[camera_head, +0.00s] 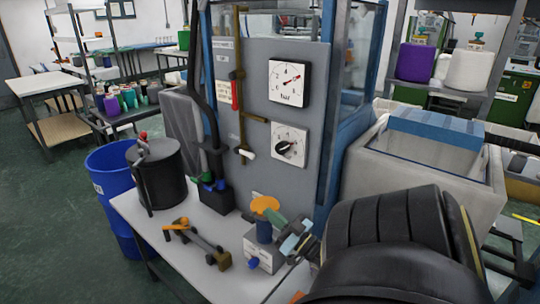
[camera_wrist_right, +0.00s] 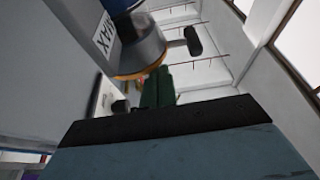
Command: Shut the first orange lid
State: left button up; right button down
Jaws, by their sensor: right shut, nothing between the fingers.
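In the right wrist view, an orange rim (camera_wrist_right: 142,72) on a grey cup (camera_wrist_right: 140,45) is close beyond my shut fingers (camera_wrist_right: 165,122). My left gripper is not in view.
A grey panel with two white dials (camera_head: 289,83) stands behind the table (camera_head: 165,238). An orange-and-grey fixture (camera_head: 197,243) and a black pot (camera_head: 158,176) occupy the table's left part. A blue bin (camera_head: 110,170) stands beyond. My right arm fills the lower right.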

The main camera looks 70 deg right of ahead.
jog(key=shift+r, duration=0.15)
notch_tip(320, 180, up, 10)
jog(key=p, duration=0.2)
jog(key=shift+p, duration=0.4)
